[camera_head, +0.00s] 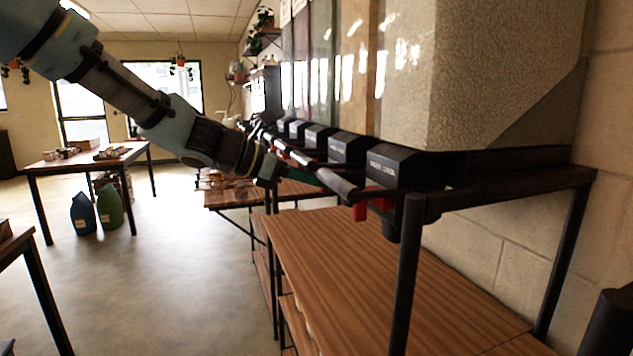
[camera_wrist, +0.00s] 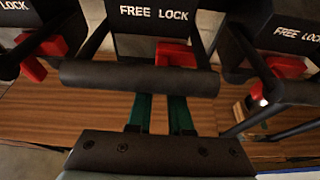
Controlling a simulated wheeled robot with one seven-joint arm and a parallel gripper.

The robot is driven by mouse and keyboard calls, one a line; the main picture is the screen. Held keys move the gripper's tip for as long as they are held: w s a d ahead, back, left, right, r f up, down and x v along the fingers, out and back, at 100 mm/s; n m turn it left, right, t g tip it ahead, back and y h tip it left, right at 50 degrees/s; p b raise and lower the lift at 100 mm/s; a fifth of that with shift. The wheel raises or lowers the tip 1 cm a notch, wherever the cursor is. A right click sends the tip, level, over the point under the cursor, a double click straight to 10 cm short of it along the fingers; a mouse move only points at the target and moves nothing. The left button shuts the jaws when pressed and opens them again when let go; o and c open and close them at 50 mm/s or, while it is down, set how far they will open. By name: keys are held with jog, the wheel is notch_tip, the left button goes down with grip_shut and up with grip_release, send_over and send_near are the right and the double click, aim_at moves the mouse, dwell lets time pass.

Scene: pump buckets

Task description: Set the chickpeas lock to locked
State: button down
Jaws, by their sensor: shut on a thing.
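In the wrist view, a black dispenser front (camera_wrist: 150,45) with the words FREE and LOCK is in the middle. Its red lock tab (camera_wrist: 176,54) sits under the word LOCK. A black handle bar (camera_wrist: 140,79) crosses in front of it. My gripper (camera_wrist: 158,115) has green fingers that reach under this bar. In the head view, my gripper (camera_head: 300,174) reaches from the left to the dispenser row. No chickpeas label is legible.
Neighbouring red tabs show at left (camera_wrist: 32,67) and right (camera_wrist: 288,67) in the wrist view. The nearest dispenser (camera_head: 405,168) and its frame post (camera_head: 405,280) stand at right. A wooden shelf (camera_head: 340,270) lies below. Open floor (camera_head: 160,270) is at left.

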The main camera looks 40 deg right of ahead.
jog(key=c, duration=0.8)
grip_release()
jog(key=shift+s, duration=0.2)
jog(key=b+v, duration=0.1)
jog(key=v, duration=1)
jog(key=w+a+f+m+t+y, duration=0.2)
jog(key=a+f+m+y, duration=0.2)
jog(key=a+f, duration=0.7)
jog(key=w+a+f+m+t+y, duration=0.25)
jog(key=a+f+m+y, duration=0.2)
jog(key=a+f, duration=0.6)
jog(key=a+m+y, duration=0.1)
jog(key=a+m, duration=0.1)
jog(key=a, duration=0.3)
jog(key=s+a+m+t+y, duration=0.1)
jog(key=a+m, duration=0.1)
jog(key=a, duration=0.4)
jog(key=a+f+m+t+y, duration=0.1)
jog(key=a+m+y, duration=0.1)
jog(key=a, duration=0.4)
jog(key=shift+s+a+f+m, duration=0.1)
jog(key=shift+s+a+m, duration=0.1)
jog(key=shift+s+m, duration=0.1)
